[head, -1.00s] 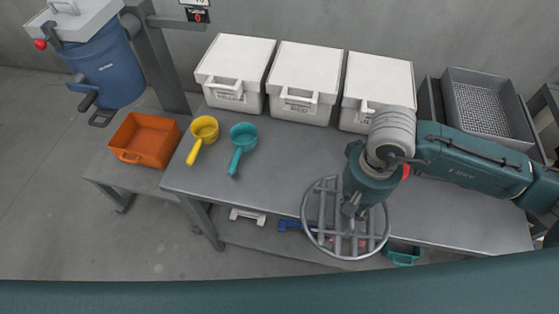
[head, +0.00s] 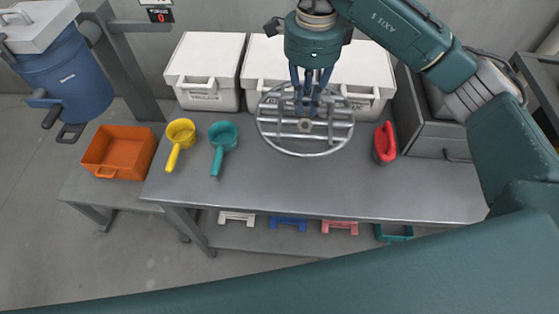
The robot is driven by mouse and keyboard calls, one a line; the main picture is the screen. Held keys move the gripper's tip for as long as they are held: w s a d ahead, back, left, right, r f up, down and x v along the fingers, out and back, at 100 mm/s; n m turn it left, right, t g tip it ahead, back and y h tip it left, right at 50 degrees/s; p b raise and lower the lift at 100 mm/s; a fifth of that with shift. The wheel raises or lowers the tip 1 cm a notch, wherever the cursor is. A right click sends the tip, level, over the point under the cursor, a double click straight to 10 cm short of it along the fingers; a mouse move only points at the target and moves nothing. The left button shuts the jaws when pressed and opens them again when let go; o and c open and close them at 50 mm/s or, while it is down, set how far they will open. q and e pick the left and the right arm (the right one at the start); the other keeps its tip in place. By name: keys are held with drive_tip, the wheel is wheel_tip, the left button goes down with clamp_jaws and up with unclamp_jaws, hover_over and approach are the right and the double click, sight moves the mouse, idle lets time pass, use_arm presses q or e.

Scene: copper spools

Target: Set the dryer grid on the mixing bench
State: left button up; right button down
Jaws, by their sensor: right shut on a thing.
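The dryer grid (head: 305,152) is a round grey metal rack with parallel bars and a central hub. My right gripper (head: 306,108) is shut on it near the hub, fingers pointing down. The grid shows over the back middle of the mixing bench (head: 330,190), in front of the white bins. I cannot tell whether it touches the bench top or hangs above it. The bench is a long grey metal table. My left gripper is not in view.
White lidded bins (head: 205,75) line the back of the bench. A yellow scoop (head: 181,132), a teal scoop (head: 222,135) and a red-handled object (head: 384,142) stand on it. An orange tub (head: 120,150) is at left. The front of the bench is clear.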

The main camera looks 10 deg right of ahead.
wheel_tip(320, 180, down, 19)
drive_tip(key=p, duration=0.4)
drive_tip(key=shift+f, duration=0.3)
drive_tip(key=c, duration=1.8)
unclamp_jaws()
drive_tip(key=shift+f, duration=0.1)
drive_tip(key=shift+o, duration=0.7)
